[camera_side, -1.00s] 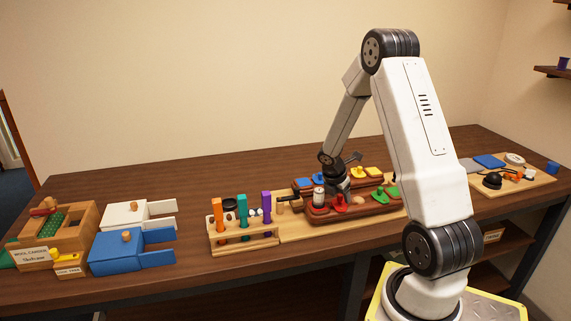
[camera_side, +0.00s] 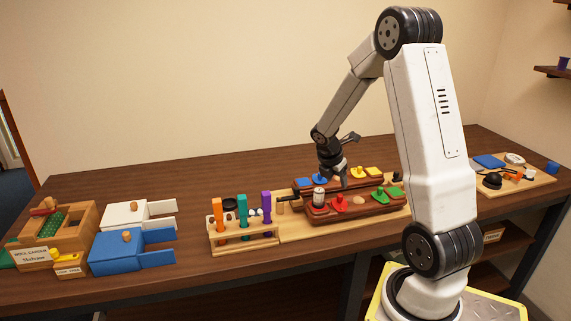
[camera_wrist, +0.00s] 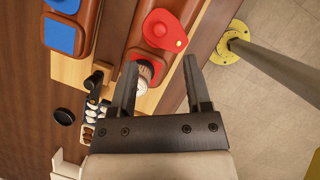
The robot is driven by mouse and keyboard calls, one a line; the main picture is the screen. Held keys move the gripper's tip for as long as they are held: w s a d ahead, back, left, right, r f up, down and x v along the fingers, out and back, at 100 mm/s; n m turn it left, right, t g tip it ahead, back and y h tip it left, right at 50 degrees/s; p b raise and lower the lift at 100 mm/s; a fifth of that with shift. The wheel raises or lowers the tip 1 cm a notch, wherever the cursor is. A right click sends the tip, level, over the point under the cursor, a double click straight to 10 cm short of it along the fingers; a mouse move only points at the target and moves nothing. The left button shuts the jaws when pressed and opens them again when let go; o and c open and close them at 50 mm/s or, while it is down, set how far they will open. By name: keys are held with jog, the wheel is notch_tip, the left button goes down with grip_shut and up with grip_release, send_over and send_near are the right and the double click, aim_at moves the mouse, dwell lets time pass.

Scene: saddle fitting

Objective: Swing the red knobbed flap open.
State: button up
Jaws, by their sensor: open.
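The red knobbed flap (camera_side: 340,201) lies on the near dark-red wooden block in the side view. In the wrist view the red flap (camera_wrist: 166,29) is a rounded red plate with a knob, near the top centre. A small light-coloured cylinder (camera_side: 319,196) stands left of it, with a red rim around or behind it in the wrist view. My gripper (camera_side: 337,181) is above the blocks, near the flap. In the wrist view my gripper (camera_wrist: 160,66) has its fingers apart, with nothing held between them. The flap is beyond the fingertips.
The far block carries blue flaps (camera_side: 305,182) and yellow flaps (camera_side: 366,171); green flaps (camera_side: 390,192) lie at the right of the near block. A rack with coloured tubes (camera_side: 241,215) stands left. Blue and white boxes (camera_side: 130,250) are farther left.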

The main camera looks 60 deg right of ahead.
aim_at(340, 195)
jog(key=shift+a+r, duration=0.1)
jog(key=shift+r, duration=0.1)
dwell(0.3)
jog(key=d+m+y, duration=0.1)
jog(key=m, duration=0.3)
jog(key=m+y, duration=0.1)
jog(key=m, duration=0.4)
jog(key=s+d+m+y, duration=0.1)
jog(key=m, duration=0.4)
jog(key=shift+d+r, duration=0.15)
jog(key=shift+d, duration=0.15)
jog(key=m, duration=0.2)
jog(key=m+t+y, duration=0.1)
jog(key=m, duration=0.1)
jog(key=shift+w+d+r, duration=0.1)
jog(key=shift+d+r, duration=0.1)
jog(key=shift+d, duration=0.15)
jog(key=shift+f, duration=0.15)
jog(key=shift+f, duration=3.75)
